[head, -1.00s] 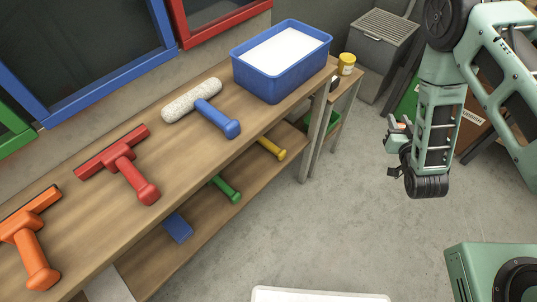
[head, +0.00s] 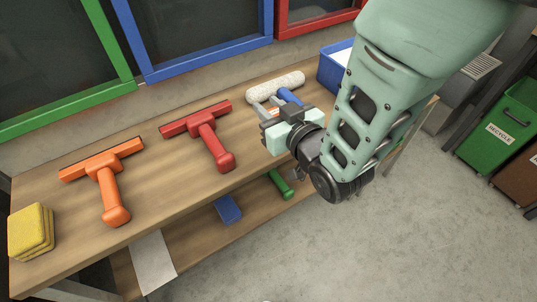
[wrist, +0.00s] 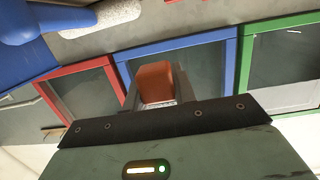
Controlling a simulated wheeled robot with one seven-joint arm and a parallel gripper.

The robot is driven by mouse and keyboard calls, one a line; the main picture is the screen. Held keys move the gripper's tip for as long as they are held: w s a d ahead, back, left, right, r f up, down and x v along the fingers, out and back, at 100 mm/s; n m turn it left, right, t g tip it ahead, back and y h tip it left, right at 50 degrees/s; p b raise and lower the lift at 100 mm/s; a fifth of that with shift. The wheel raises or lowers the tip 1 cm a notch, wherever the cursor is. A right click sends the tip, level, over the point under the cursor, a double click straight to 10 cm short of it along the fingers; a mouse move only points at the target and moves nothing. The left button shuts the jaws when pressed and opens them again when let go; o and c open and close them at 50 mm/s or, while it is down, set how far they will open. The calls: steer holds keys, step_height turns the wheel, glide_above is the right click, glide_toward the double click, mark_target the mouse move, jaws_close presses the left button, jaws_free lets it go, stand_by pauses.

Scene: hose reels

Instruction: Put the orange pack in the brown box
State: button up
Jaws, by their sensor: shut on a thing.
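The orange pack (wrist: 156,82) is a small orange-brown block between my gripper's two fingers (wrist: 157,92) in the wrist view. My gripper (head: 268,110) is shut on it. In the head view my gripper is by the wooden bench, near the white roller with the blue handle, and only a sliver of orange shows between the fingers. A brown box (head: 518,180) stands on the floor at the far right, partly cut off by the picture edge. It is well apart from my gripper.
A green recycle bin (head: 497,140) stands beside the brown box. The bench (head: 150,200) holds an orange squeegee (head: 108,188), a red squeegee (head: 210,140), yellow sponges (head: 31,232) and a blue tub (head: 333,68). The floor at the lower right is clear.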

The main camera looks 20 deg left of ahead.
mark_target(264, 149)
steer(key=f, duration=0.1)
steer(key=s+f, duration=0.1)
steer(key=f, duration=0.1)
steer(key=a+f, duration=0.1)
steer(key=shift+s+a+f, duration=0.1)
steer(key=shift+s+f, duration=0.05)
steer(key=shift+f, duration=2.55)
steer(key=shift+f, duration=0.25)
steer(key=o, duration=0.9)
steer(key=shift+r, duration=0.1)
steer(key=shift+o, duration=0.2)
